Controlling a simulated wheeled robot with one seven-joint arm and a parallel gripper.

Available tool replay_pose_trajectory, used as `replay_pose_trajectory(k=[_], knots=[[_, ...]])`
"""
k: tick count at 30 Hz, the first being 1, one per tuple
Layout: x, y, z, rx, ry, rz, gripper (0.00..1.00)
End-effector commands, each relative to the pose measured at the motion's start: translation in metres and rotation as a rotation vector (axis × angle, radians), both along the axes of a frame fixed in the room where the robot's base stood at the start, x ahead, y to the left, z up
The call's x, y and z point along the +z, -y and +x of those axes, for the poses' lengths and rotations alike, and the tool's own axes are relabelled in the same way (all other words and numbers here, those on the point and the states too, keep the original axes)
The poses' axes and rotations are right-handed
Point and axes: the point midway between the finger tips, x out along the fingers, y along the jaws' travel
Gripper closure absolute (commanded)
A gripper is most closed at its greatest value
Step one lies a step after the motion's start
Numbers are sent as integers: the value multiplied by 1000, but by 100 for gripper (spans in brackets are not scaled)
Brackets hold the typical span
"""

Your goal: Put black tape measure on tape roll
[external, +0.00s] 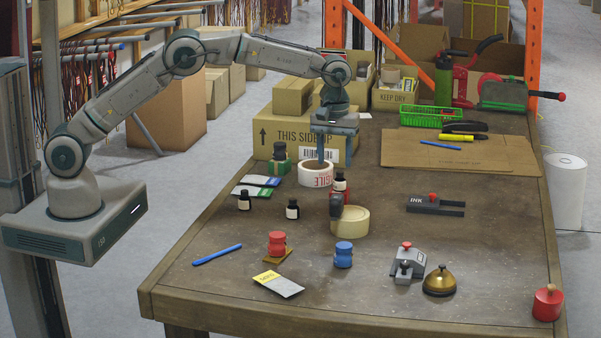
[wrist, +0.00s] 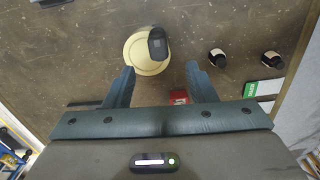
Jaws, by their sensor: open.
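The black tape measure (external: 336,206) overlaps the left side of the cream tape roll (external: 352,221), which lies flat on the table. In the wrist view the black tape measure (wrist: 157,44) covers the right part of the cream tape roll (wrist: 139,62) and appears to rest on it. A white roll with red FRAGILE print (external: 314,178) lies further back. My gripper (external: 321,158) is above the table near this white roll, behind the cream roll. In the wrist view my gripper (wrist: 158,76) has its fingers apart with nothing held, and the tape measure is beyond the fingertips.
Small dark bottles (external: 292,210) stand left of the cream roll, and a red box (wrist: 180,97) shows between the fingers. A cardboard box (external: 290,132) stands behind my gripper. A stamp, bell and blue object (external: 343,255) occupy the front. Bare table lies right of the roll.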

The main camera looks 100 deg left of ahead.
Motion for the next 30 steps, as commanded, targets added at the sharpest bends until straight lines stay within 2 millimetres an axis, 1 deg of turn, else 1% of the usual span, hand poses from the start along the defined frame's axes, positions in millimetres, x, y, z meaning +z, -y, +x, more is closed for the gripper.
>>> replay_pose_trajectory(k=[1,4,6,11,14,15,17,18,22,26,27,29,30], knots=[[15,10,-5,-36,11,2,49],[42,32,-21,-141,31,7,49],[61,50,-35,-224,46,12,49],[96,89,-76,-415,77,27,49],[113,113,-105,-537,97,38,49],[119,122,-118,-585,104,43,49],[126,135,-137,-659,116,52,49],[130,144,-151,-708,123,58,49],[138,169,-197,-866,146,82,49],[137,192,-245,-1027,165,108,49],[136,198,-260,-1077,172,117,49],[132,206,-283,-1151,181,132,49],[128,212,-298,-1199,185,142,49]])
